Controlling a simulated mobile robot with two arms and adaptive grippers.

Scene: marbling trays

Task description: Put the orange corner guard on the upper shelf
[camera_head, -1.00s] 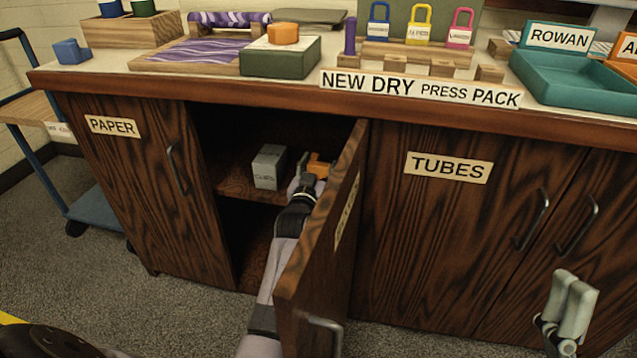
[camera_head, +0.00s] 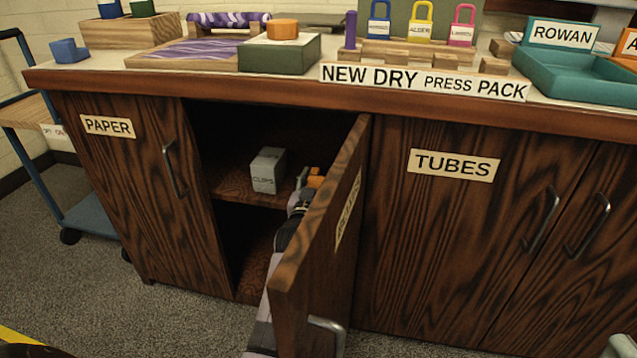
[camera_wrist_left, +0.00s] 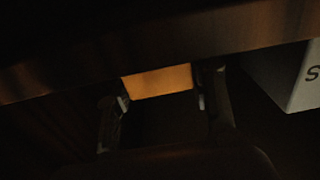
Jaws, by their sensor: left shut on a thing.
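The orange corner guard (camera_head: 316,178) is inside the open cabinet, at about the level of the upper shelf (camera_head: 232,188), partly hidden by the door. My left gripper (camera_head: 301,182) is shut on it. In the left wrist view the guard (camera_wrist_left: 158,81) is an orange block between the fingertips of the left gripper (camera_wrist_left: 161,103). That view is very dark, and I cannot tell whether the guard touches the shelf. Only a pale piece of my right gripper (camera_head: 620,346) shows at the bottom right corner; its fingers cannot be made out.
A grey box marked CLIPS (camera_head: 268,170) stands on the upper shelf, left of the guard. The open cabinet door (camera_head: 325,240) stands close on the right of my left arm. The shelf left of the box looks clear. The counter (camera_head: 200,85) lies above.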

